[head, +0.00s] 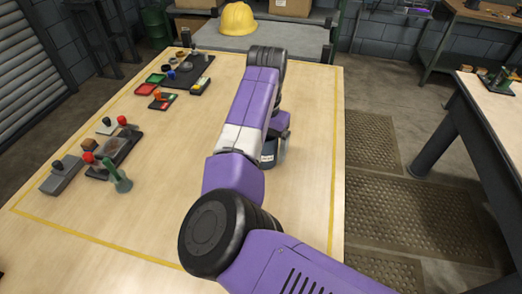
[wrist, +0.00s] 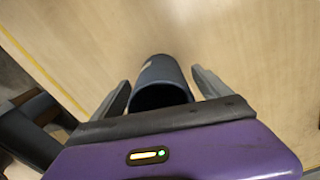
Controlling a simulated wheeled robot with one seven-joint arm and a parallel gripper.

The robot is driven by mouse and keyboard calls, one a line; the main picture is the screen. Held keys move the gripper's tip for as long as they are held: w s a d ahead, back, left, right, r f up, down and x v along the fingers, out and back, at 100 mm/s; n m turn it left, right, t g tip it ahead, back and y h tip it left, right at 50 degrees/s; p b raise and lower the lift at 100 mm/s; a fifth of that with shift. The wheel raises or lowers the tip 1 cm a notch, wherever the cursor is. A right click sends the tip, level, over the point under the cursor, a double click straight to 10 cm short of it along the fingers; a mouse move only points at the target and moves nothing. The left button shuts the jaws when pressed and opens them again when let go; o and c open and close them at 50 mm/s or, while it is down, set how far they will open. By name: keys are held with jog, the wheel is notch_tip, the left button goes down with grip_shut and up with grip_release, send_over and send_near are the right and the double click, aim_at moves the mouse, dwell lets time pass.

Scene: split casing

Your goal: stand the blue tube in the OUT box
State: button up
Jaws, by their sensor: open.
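The blue tube (wrist: 160,74), dark grey-blue with an open end facing the camera, lies between the two fingers of my gripper (wrist: 162,90) in the wrist view. The fingers are open, with a gap on each side of the tube. In the head view my purple arm covers much of the gripper area. A dark bluish part with a pale label (head: 268,153) shows below the arm's end, and I cannot tell whether it is the tube. I cannot make out a box marked OUT in either view.
On the wooden table (head: 150,225), a green-handled tool (head: 118,175), a grey block (head: 60,175) and red-knobbed parts stand at the left. The front middle is clear.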

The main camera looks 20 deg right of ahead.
jog(key=c, duration=1.6)
